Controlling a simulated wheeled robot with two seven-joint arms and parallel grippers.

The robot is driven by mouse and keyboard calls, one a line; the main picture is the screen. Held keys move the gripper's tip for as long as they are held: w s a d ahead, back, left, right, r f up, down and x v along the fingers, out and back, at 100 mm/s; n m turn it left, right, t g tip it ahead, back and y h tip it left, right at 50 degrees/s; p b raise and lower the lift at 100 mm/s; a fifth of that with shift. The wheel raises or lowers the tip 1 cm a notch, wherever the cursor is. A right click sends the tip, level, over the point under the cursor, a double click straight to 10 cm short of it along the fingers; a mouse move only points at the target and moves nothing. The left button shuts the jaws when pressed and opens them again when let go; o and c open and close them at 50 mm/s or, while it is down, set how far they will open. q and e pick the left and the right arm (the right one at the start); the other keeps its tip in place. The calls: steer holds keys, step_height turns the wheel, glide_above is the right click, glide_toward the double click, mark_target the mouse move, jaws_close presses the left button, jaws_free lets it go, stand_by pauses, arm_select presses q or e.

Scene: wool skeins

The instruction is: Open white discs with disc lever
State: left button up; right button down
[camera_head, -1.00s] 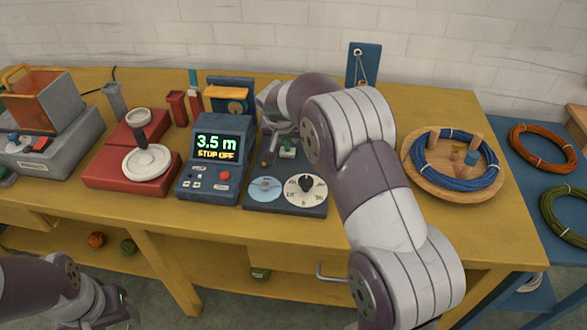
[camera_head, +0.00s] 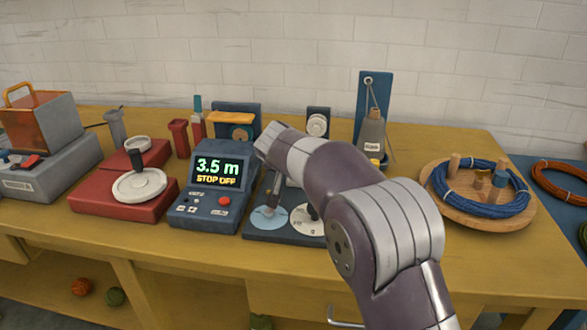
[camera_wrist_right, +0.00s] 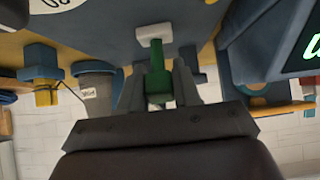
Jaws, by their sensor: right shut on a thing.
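A green lever (camera_wrist_right: 159,86) stands between the fingers of my right gripper (camera_wrist_right: 160,80) in the right wrist view, and the gripper is shut on it. A small white block (camera_wrist_right: 154,35) is at the lever's far end. In the head view my right arm hides the lever, and part of the gripper (camera_head: 273,188) shows above the dial panel (camera_head: 258,236). A round white disc piece (camera_head: 318,125) on a dark post stands behind my arm; whether its discs are apart cannot be told. My left gripper is out of view.
Left of the dial panel stands a blue display box (camera_head: 207,190) reading 3.5 m, STOP OFF. A grey weight (camera_head: 371,134) hangs by a blue post behind my arm. A wooden tray (camera_head: 437,192) with blue wool is at right, a red winder (camera_head: 112,203) at left.

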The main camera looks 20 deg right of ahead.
steer(key=shift+r, duration=0.1)
steer(key=c, duration=0.9)
jaws_free()
steer(key=p+v, duration=0.1)
steer(key=v, duration=1.1)
steer(key=shift+s+a+r+p, duration=0.15)
steer(key=shift+s+a+p, duration=0.05)
steer(key=shift+p, duration=0.2)
